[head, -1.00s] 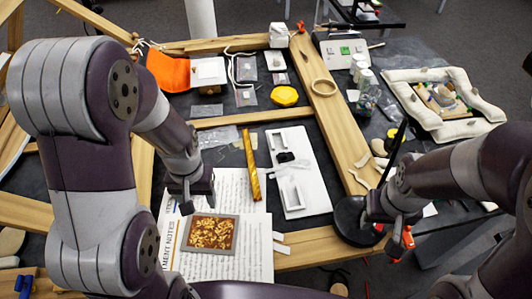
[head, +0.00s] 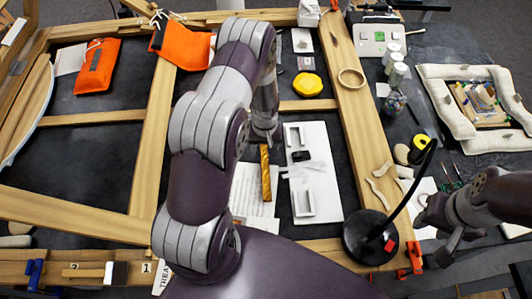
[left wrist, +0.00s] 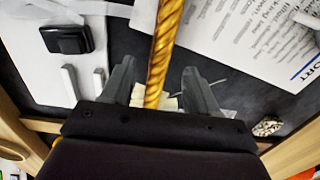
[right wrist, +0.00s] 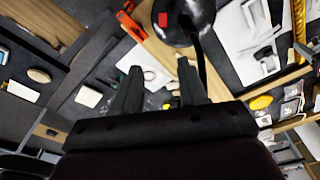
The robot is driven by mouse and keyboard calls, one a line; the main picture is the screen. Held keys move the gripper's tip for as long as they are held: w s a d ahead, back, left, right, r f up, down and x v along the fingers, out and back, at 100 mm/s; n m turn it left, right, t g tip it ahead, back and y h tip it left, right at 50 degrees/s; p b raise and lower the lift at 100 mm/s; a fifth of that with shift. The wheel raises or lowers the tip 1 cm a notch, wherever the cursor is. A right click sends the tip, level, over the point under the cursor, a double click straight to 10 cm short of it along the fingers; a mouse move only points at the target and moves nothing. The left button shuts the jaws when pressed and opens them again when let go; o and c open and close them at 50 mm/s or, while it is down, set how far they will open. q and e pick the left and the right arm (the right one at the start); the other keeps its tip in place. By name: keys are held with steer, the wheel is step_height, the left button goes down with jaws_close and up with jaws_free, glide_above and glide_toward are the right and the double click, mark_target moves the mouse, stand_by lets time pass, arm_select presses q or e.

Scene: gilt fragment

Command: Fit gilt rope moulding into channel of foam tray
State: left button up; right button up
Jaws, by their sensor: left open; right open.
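The gilt rope moulding (head: 265,172) is a thin gold twisted bar lying on the dark surface and partly over printed sheets, left of the foam tray. The white foam tray (head: 325,186) has white end blocks and a small black piece (head: 301,156) on it. My left gripper (head: 265,135) is at the moulding's far end. In the left wrist view the moulding (left wrist: 165,45) runs between the open fingers of my left gripper (left wrist: 158,88); contact cannot be told. My right gripper (head: 440,232) is open and empty at the right, beside the black lamp base; its fingers show in the right wrist view (right wrist: 157,88).
A black lamp (head: 370,238) with a bent stem stands between the tray and my right gripper. Wooden beams (head: 360,120) frame the work area. A yellow lump (head: 307,85) and a wooden ring (head: 350,78) lie behind the tray. Printed sheets (head: 246,190) lie left.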

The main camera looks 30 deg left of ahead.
mark_target(265, 158)
arm_select(q)
step_height(265, 158, down, 2)
steer(key=shift+s+d+f+p, duration=0.1)
steer(key=shift+s+p, duration=0.05)
steer(key=shift+p, duration=0.15)
steer(key=shift+f, duration=0.3)
arm_select(e)
steer(key=shift+s+r, duration=0.35)
steer(key=shift+r, duration=0.4)
arm_select(q)
steer(key=c, duration=0.6)
jaws_close()
